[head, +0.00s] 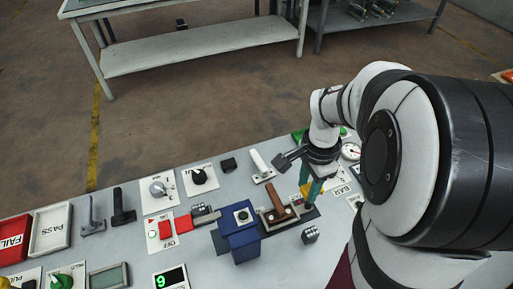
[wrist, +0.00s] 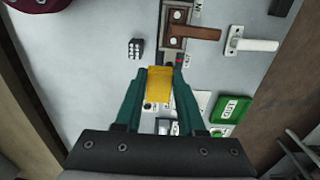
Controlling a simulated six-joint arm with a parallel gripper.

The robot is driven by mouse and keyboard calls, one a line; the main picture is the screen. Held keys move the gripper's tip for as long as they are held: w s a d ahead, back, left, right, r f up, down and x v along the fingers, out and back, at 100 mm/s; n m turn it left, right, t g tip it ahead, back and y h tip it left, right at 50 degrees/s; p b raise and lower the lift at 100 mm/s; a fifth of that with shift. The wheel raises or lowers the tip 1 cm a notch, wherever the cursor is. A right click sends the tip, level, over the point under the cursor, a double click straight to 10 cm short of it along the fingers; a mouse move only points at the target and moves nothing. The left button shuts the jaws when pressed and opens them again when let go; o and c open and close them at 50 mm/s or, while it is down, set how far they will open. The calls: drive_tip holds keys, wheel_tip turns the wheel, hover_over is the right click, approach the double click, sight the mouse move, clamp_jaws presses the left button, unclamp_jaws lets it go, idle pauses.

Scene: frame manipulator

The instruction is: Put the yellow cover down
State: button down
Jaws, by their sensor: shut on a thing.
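The yellow cover (wrist: 160,86) is a small yellow block-like piece between the two teal fingers of my gripper (wrist: 161,70) in the wrist view. The fingers are shut on it from both sides. In the head view, my gripper (head: 309,192) points down over the right part of the workbench, and a sliver of the yellow cover (head: 304,189) shows beside the teal fingers. White labelled plates lie under and behind it. Whether the cover touches the surface below cannot be told. Its underside is hidden.
A brown lever (head: 278,204) on a dark base stands just left of my gripper, with a white-handled lever (head: 261,163) behind it. A small black block (head: 310,234) and a blue box (head: 240,238) are nearer the front. A green item (wrist: 230,109) lies close by.

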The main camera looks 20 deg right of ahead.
hover_over(272, 196)
drive_tip(key=s, duration=0.1)
wheel_tip(272, 196, down, 5)
drive_tip(key=f, duration=0.3)
drive_tip(key=shift+s+a, duration=0.1)
drive_tip(key=shift+a, duration=0.25)
drive_tip(key=shift+f, duration=0.4)
drive_tip(key=shift+f, duration=0.55)
drive_tip(key=shift+f, duration=0.1)
